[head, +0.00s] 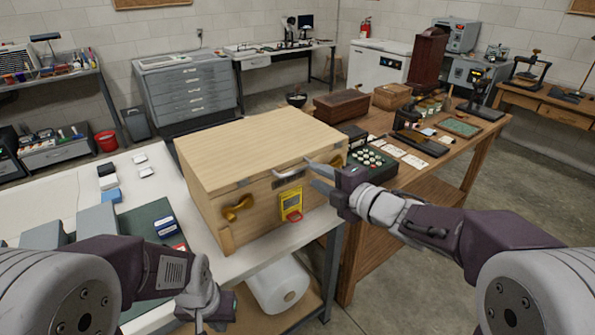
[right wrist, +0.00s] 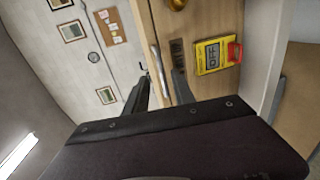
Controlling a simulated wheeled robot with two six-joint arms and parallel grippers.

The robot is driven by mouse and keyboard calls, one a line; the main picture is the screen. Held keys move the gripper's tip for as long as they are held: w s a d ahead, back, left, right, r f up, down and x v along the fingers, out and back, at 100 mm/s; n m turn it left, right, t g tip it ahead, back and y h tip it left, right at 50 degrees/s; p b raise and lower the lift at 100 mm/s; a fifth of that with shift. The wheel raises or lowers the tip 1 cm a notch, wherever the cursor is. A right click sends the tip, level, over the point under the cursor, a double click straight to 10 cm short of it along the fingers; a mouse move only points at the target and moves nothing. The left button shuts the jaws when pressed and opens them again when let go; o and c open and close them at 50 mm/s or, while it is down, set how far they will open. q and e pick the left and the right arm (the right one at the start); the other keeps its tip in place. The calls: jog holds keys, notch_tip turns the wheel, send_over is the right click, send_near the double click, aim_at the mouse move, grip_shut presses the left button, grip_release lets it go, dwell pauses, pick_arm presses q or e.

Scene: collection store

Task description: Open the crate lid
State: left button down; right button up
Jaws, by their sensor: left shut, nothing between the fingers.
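A pale wooden crate (head: 212,212) stands on the white table, its flat lid (head: 258,147) closed. A silver bar handle (head: 290,171) is at the lid's front edge; in the right wrist view the handle (right wrist: 155,70) shows too. A yellow device with a red part (head: 290,203) is on the crate's front, and brass fittings (head: 238,208) flank it. My right gripper (head: 318,173) is open just in front of the handle; in the right wrist view its fingers (right wrist: 161,82) straddle the handle's line, contact unclear. My left gripper (head: 205,318) is shut and empty, low in front of the table.
A wooden table (head: 455,150) at the right holds a keyed device (head: 372,165), cards and instruments. Grey boxes (head: 98,222) and a green mat lie left of the crate. A white roll (head: 278,287) is on the shelf below. The floor at the right is clear.

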aim_at(302, 169)
jog(key=x, duration=0.7)
jog(key=shift+w+a, duration=0.1)
jog(key=shift+c, duration=0.3)
grip_shut()
dwell(0.8)
